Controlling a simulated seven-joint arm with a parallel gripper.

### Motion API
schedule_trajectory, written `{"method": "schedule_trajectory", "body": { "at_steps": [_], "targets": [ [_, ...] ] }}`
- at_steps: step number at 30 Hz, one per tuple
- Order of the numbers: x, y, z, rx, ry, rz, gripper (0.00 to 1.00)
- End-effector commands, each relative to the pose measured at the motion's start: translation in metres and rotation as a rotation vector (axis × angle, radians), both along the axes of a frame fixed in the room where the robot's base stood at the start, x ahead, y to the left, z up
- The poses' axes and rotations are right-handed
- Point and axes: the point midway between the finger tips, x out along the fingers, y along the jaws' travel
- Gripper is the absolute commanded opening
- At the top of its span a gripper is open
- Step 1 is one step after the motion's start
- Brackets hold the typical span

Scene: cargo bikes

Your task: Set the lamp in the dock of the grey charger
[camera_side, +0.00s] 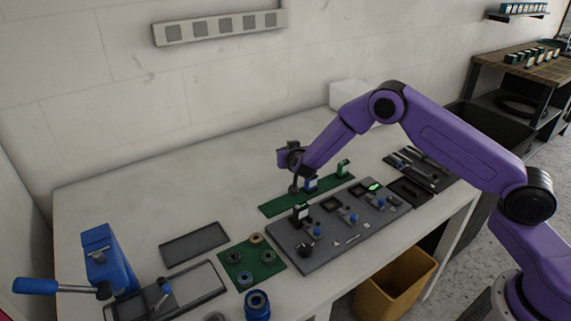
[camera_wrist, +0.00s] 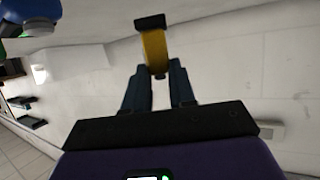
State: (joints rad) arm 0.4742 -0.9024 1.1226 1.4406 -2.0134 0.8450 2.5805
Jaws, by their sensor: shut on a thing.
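My gripper (camera_side: 293,178) points down over the left part of the green mat (camera_side: 275,208), near the dark grey board. In the wrist view, my gripper (camera_wrist: 160,85) is shut on a yellow piece with a black end (camera_wrist: 152,45), which looks like the lamp. In the side view the held piece is small and dark and cannot be made out clearly. The dark grey board (camera_side: 292,251) carries several small units with blue knobs. One (camera_side: 300,212) at its left back corner has a pale, green-edged top. I cannot tell which unit is the grey charger.
A blue-and-white block (camera_side: 310,184) and a green-and-white block (camera_side: 343,168) stand on the green mat, close to my gripper's right. A smaller green mat (camera_side: 237,272) holds several rings.

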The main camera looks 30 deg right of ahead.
Motion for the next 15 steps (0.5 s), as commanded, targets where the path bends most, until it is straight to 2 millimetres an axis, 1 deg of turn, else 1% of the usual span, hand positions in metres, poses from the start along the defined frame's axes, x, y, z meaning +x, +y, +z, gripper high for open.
{"method": "schedule_trajectory", "body": {
  "at_steps": [1,3,8,10,12,15],
  "targets": [
    [0.005,0.001,-0.006,0.000,0.000,0.000,0.00],
    [0.009,0.001,-0.010,-0.001,0.000,0.000,0.00],
    [0.014,0.001,-0.017,-0.002,0.000,-0.001,0.00],
    [0.017,0.002,-0.025,-0.002,0.001,0.000,0.00],
    [0.017,0.002,-0.035,-0.002,0.002,0.000,0.00],
    [0.017,0.001,-0.046,-0.002,0.001,0.000,0.00]
  ]
}}
